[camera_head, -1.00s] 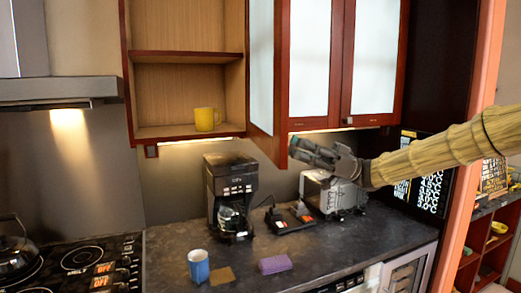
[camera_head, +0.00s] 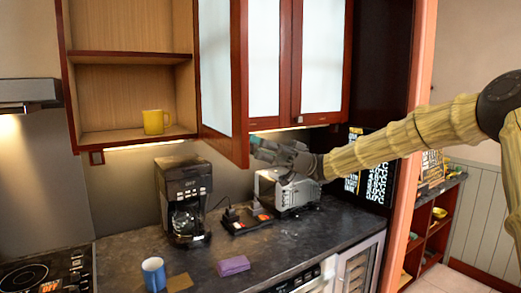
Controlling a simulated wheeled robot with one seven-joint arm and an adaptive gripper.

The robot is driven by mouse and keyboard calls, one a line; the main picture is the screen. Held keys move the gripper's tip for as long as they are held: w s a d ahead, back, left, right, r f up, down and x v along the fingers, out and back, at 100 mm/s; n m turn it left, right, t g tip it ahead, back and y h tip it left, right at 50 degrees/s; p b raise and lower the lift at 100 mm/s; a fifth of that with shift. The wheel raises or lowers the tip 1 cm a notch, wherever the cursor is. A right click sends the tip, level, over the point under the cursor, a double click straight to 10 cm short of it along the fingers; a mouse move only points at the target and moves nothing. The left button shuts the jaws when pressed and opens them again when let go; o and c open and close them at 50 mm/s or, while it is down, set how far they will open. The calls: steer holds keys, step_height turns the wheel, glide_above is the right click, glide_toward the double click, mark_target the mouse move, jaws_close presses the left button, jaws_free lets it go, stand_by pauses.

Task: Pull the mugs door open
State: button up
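The mug cabinet stands open at the upper left, with a yellow mug (camera_head: 154,121) on its lower shelf (camera_head: 112,137). Its door (camera_head: 215,68), red-framed with a frosted pane, is swung outward at the right side of the opening. I see it at a steep angle. My gripper (camera_head: 264,150) is just right of the door's lower front corner, below the neighbouring closed doors. Its fingers point left toward the door. Whether they touch it, and how far apart they are, I cannot tell.
Closed frosted doors (camera_head: 322,57) adjoin on the right. Below, the dark counter (camera_head: 120,252) holds a coffee maker (camera_head: 184,198), a toaster (camera_head: 290,192), a blue cup (camera_head: 153,273) and a purple block (camera_head: 233,265). A stove (camera_head: 45,274) is at the left. An orange-pink wall edge (camera_head: 418,130) rises at the right.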

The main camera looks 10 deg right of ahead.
steer(key=v, duration=1.2)
steer(key=shift+f, duration=0.1)
